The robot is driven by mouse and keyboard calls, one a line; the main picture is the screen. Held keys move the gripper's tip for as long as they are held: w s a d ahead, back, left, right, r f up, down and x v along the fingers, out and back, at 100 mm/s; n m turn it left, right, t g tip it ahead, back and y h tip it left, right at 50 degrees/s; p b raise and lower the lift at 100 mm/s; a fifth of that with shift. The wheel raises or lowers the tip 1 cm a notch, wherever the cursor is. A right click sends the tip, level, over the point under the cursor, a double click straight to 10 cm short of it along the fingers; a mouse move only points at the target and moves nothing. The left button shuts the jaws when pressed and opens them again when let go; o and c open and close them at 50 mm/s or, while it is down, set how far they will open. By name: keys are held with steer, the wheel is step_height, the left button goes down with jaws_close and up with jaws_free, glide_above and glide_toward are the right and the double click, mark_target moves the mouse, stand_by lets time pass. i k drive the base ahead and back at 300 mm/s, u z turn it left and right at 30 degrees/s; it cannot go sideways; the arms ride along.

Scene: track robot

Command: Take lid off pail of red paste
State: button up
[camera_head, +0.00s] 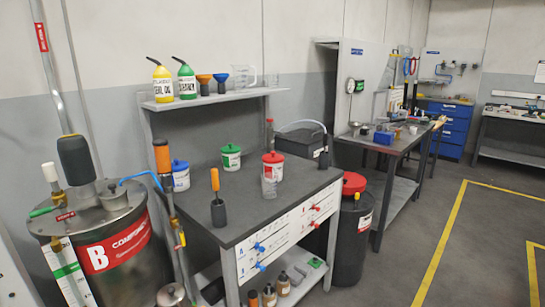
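A small pail with a red lid and a red-marked label (277,172) stands on the dark workbench top (240,222), right of its middle. Its lid (272,157) sits on top of it. The paste is hidden inside the pail. My gripper is not in view.
An orange-handled tool (216,198) stands upright on the bench front. A shelf (215,98) with bottles and funnels hangs above. A large drum (110,255) stands at left. A black bin with a red lid (350,225) stands right of the bench. Floor at right is clear.

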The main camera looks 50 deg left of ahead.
mark_target(272, 158)
steer(key=u, duration=0.25)
steer(key=i, duration=1.15)
steer(key=u, duration=0.85)
steer(key=i, duration=1.05)
steer(key=u, duration=1.25)
steer(key=i, duration=0.75)
steer(key=u, duration=0.45)
